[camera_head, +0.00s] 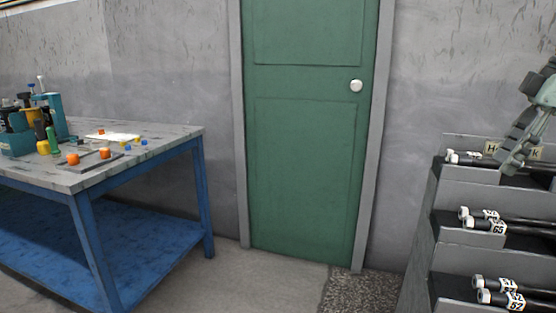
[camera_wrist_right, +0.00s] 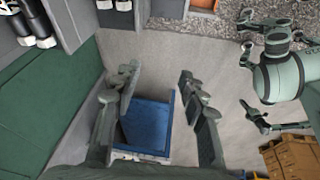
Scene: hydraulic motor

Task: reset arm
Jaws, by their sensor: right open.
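My right gripper (camera_head: 516,148) shows at the right edge of the head view, in front of the top of the grey rack. In the right wrist view its two dark fingers (camera_wrist_right: 160,100) stand wide apart with nothing between them. It is open and empty.
The grey rack (camera_head: 459,189) holds black cylinders with white numbered labels. A blue-framed table (camera_head: 172,135) with tools and small coloured parts stands at left. A green door (camera_head: 311,150) is in the middle. The floor (camera_head: 262,275) before it is clear.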

